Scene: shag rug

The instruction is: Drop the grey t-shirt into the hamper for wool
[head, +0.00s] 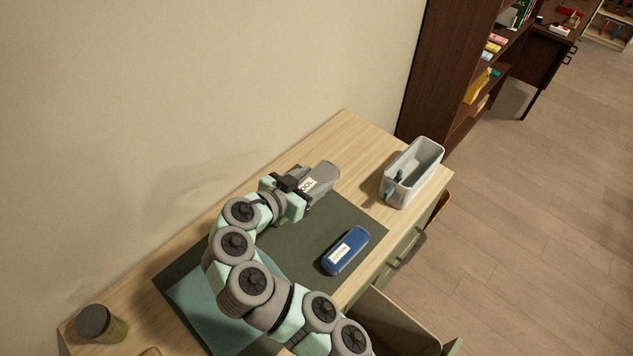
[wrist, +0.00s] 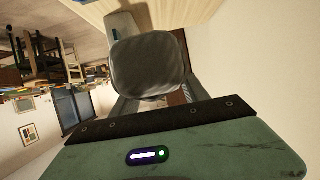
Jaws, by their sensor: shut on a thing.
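My gripper (head: 303,188) is over the far part of a dark green mat on the wooden desk. It is shut on a grey, rounded case (head: 325,174) with a white label whose visible letters read like "OOL". In the wrist view the dark grey case (wrist: 150,66) sits between the fingers. I cannot tell whether it touches the desk. A blue case (head: 345,250) with a white label, too small to read surely, lies on the mat, apart from my gripper. I make out no grey t-shirt and no clear clothes hamper.
A pale grey open bin (head: 412,172) with something blue-grey at its near end stands at the desk's right end. A dark-lidded jar (head: 101,324) stands at the lower left. The wall runs behind the desk. An open drawer (head: 400,325) juts out in front. A dark bookshelf (head: 440,75) stands beyond.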

